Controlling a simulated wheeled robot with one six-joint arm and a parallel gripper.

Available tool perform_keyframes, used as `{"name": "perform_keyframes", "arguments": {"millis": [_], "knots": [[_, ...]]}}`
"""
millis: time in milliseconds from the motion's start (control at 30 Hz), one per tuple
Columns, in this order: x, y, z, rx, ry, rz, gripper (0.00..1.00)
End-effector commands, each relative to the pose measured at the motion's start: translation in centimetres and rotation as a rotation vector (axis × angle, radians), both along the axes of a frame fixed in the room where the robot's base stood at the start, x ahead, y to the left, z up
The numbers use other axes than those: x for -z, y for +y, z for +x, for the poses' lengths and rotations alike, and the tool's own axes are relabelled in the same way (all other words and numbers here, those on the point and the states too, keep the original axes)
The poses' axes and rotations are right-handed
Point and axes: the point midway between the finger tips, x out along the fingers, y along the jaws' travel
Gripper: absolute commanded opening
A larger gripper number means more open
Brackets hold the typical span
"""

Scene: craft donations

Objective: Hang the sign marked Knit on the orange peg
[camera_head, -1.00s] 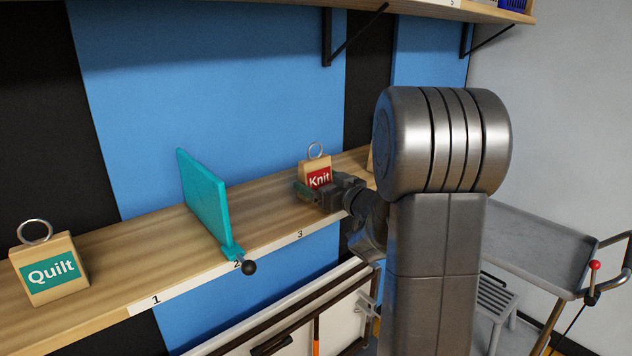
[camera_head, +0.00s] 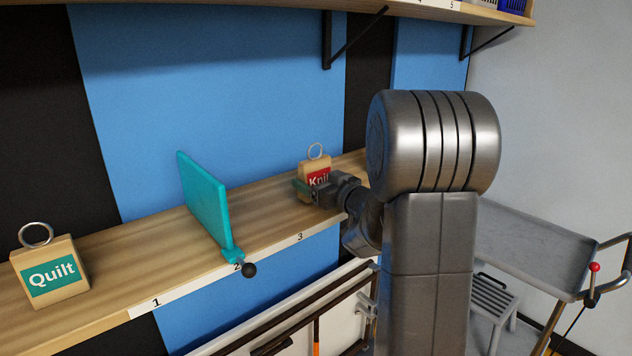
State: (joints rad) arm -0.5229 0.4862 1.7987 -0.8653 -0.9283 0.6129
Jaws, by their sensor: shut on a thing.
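The Knit sign (camera_head: 313,166) is a small wooden block with a red label and a metal ring on top. It stands upright at the shelf's section 3. My gripper (camera_head: 312,190) is at the front of the block, shut on it, and covers part of the label and its lower part. Whether the block touches the shelf is hard to tell. An orange upright strip (camera_head: 317,336) shows low down below the shelf; I cannot tell whether it belongs to the orange peg. No peg is clearly visible.
The Quilt sign (camera_head: 50,272) stands at the shelf's left end. A teal divider (camera_head: 205,205) with a black knob (camera_head: 249,270) crosses the wooden shelf (camera_head: 130,266). A bracketed upper shelf (camera_head: 480,10) is above. A grey cart (camera_head: 530,246) and a step stool (camera_head: 490,300) stand at right.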

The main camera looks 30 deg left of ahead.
Motion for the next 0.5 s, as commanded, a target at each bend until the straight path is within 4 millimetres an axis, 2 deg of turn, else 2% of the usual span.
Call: {"name": "perform_keyframes", "arguments": {"millis": [300,500], "knots": [[-2.3,0.0,0.0,0.0,-0.001,0.001,0.58],[-2.5,-0.2,-0.1,0.0,0.0,0.001,0.58]]}}
